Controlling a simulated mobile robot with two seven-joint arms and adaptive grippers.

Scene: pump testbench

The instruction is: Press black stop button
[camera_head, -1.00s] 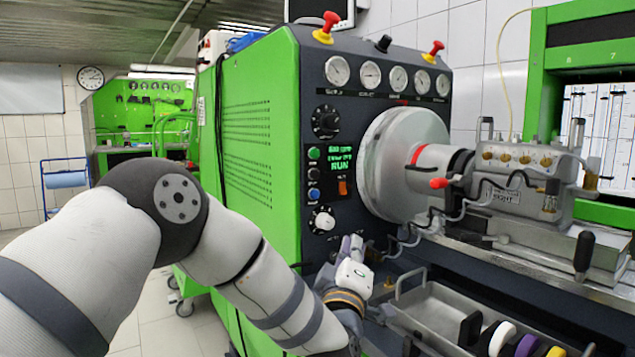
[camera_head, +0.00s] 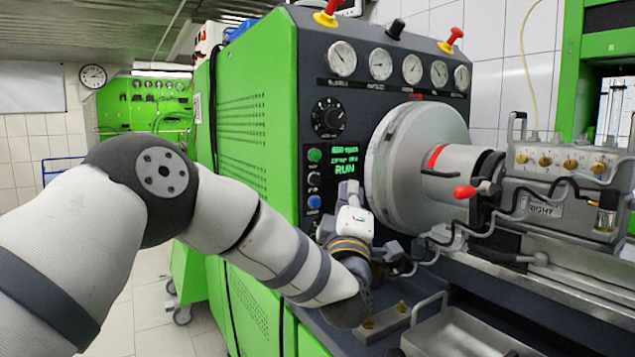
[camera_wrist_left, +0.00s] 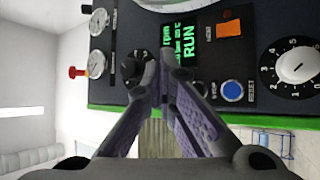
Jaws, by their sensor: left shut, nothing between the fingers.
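The black stop button (camera_head: 314,179) sits on the machine's dark panel, between a green button (camera_head: 315,155) above and a blue button (camera_head: 314,202) below. My left gripper (camera_head: 349,190) is shut and empty in front of the panel, just right of the button column and below the green RUN display (camera_head: 344,168). In the left wrist view, my shut left fingertips (camera_wrist_left: 160,58) point at the panel near the RUN display (camera_wrist_left: 187,40). The blue reset button (camera_wrist_left: 232,91) is clear of the fingers. The stop button appears mostly hidden by a finger there. Contact with the panel cannot be told.
A black rotary knob (camera_head: 328,117) is above the buttons, and a white dial (camera_wrist_left: 295,65) lies beyond the blue one. The large grey cylindrical housing (camera_head: 420,165) is close right of the gripper. A metal tray (camera_head: 460,335) lies below.

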